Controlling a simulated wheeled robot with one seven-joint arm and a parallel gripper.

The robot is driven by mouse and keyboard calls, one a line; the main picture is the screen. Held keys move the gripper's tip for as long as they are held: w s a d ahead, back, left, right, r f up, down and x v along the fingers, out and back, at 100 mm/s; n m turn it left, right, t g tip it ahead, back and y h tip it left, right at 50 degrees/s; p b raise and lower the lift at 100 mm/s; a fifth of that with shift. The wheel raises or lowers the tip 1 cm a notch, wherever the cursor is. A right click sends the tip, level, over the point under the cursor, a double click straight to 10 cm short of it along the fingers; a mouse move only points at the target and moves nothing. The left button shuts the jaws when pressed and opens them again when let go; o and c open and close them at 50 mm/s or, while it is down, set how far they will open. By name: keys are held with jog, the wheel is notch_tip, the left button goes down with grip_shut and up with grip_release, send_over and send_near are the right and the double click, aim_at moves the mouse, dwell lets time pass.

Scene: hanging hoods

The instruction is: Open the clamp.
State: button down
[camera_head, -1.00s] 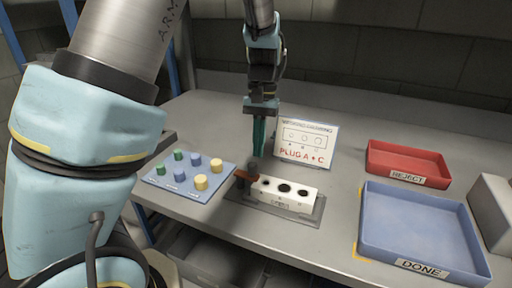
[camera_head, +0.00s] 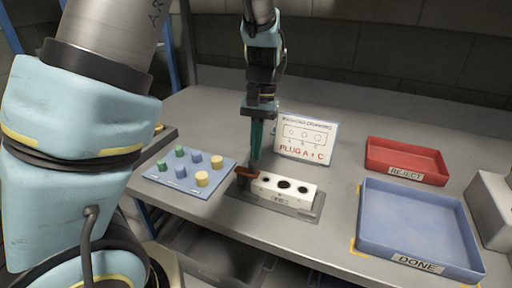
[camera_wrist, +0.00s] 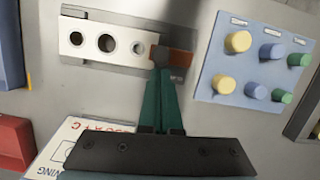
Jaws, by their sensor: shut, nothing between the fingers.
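The clamp is an orange-brown bar (camera_head: 246,172) at the left end of the white block (camera_head: 284,187), which has several round holes. In the wrist view the clamp (camera_wrist: 179,62) lies at the block's right end, with a dark knob on it. The block (camera_wrist: 108,42) rests on a grey plate. My gripper (camera_head: 254,166) is shut and empty, pointing down at the clamp. In the wrist view the fingertips (camera_wrist: 161,72) are right by the clamp's knob; I cannot tell whether they touch. The fingers partly hide the clamp in the head view.
A blue board (camera_head: 190,169) with green, blue and yellow plugs is to the left. A sign (camera_head: 305,140) reading "PLUG A + C" stands behind the block. A red REJECT tray (camera_head: 407,158) and blue DONE tray (camera_head: 420,222) are at right. Free table lies between block and trays.

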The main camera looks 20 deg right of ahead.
aim_at(255, 162)
jog(key=shift+s+m, duration=0.45)
jog(key=shift+m, duration=0.65)
jog(key=m, duration=0.2)
jog(key=s+m+t+p, duration=0.1)
jog(key=m, duration=0.1)
jog(key=s+a+m+y+p, duration=0.1)
jog(key=m, duration=0.1)
jog(key=shift+t, duration=0.3)
jog(key=m, duration=0.1)
jog(key=s+m, duration=0.1)
jog(key=m, duration=0.1)
jog(key=shift+a+t+p, duration=0.3)
jog(key=shift+a+t, duration=0.1)
jog(key=shift+s+a+m+t+p, duration=0.1)
jog(key=shift+a+m+t+p, duration=0.15)
jog(key=shift+m, duration=0.6)
jog(key=shift+s+a+m+t+p, duration=0.1)
jog(key=shift+a+m+t+p, duration=0.2)
jog(key=shift+m, duration=0.6)
jog(key=shift+s+a+m+t+p, duration=0.1)
jog(key=shift+a+m, duration=0.25)
jog(key=shift+m, duration=0.5)
jog(key=shift+a, duration=0.2)
